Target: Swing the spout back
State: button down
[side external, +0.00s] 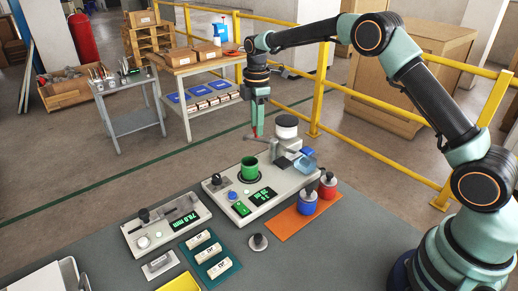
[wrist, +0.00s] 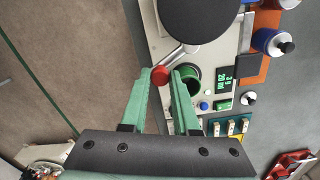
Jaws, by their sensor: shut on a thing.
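My gripper (side external: 257,128) points down behind the green cup and is shut on the red knob (wrist: 160,76) at the end of a grey metal spout arm (wrist: 180,56). The arm runs from the knob toward the grey block under a white jar with a black lid (side external: 286,127). The green cup (side external: 250,170) stands upright on the front of the pale test machine (side external: 218,190). In the wrist view the cup (wrist: 188,79) shows right of the knob, partly hidden by a finger. The knob and arm lie beside the cup in that view. The spout's outlet cannot be made out.
A red bottle (side external: 327,185) and a blue bottle (side external: 307,202) stand on an orange mat (side external: 293,226). A second machine (side external: 166,227) and a teal tray (side external: 222,269) of white blocks are at front left. A light-blue scoop-like part (side external: 306,164) sits near the jar.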

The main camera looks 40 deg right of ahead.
jog(key=shift+w+d+r+m, duration=0.1)
jog(key=shift+d+m, duration=0.35)
jog(key=shift+m, duration=0.5)
jog(key=shift+w+d+f+m, duration=0.15)
jog(key=shift+d+m, duration=0.25)
jog(key=shift+m, duration=0.6)
jog(key=shift+w+d+r+m, duration=0.15)
jog(key=shift+d+m, duration=0.3)
jog(key=shift+m, duration=0.5)
jog(key=c, duration=0.7)
grip_release()
jog(key=shift+o, duration=0.2)
notch_tip(320, 180, up, 12)
jog(key=shift+s+r, duration=0.1)
